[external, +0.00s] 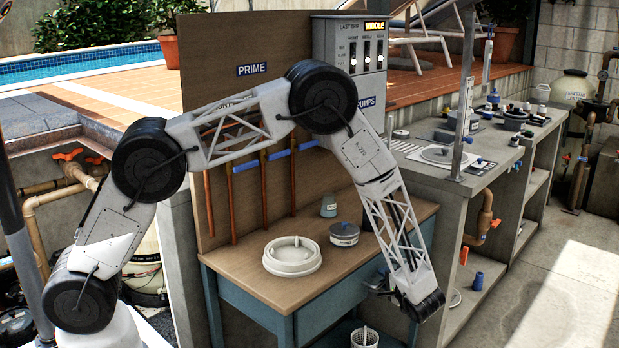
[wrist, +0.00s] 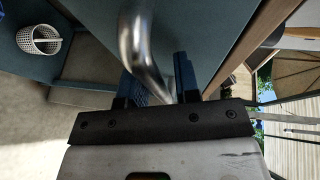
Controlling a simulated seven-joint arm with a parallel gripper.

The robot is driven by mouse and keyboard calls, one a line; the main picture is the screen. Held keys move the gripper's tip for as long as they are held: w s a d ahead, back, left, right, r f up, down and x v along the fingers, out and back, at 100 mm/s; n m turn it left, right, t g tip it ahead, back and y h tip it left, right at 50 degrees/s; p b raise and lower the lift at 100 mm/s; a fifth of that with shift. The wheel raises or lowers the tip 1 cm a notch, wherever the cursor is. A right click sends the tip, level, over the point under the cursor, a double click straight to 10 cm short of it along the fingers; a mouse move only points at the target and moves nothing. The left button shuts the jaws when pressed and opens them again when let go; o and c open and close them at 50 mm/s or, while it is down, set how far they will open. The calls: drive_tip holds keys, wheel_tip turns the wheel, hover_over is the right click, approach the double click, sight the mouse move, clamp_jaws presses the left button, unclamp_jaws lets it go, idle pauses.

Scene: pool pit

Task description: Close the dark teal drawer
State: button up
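The dark teal drawer front (wrist: 205,30) fills the upper middle of the wrist view, under a wooden top edge. Its curved metal handle (wrist: 137,45) comes down toward my gripper (wrist: 158,88). My gripper's two blue-padded fingers are apart, with the handle passing between them; I cannot tell if either finger touches it. In the external view my gripper (external: 380,286) is at the front of the teal workbench (external: 335,300), below its wooden top. My arm hides much of the drawer there, and how far it stands out is unclear.
A white ring-shaped part (external: 291,257) and a grey pot (external: 344,234) sit on the bench top. A concrete counter (external: 450,200) stands to the right.

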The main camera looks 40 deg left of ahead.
drive_tip(key=shift+o, duration=0.6)
drive_tip(key=shift+d, duration=0.1)
drive_tip(key=shift+d, duration=0.15)
drive_tip(key=v, duration=0.7)
drive_tip(key=shift+s+d, duration=0.15)
drive_tip(key=shift+d, duration=0.1)
drive_tip(key=shift+r, duration=0.1)
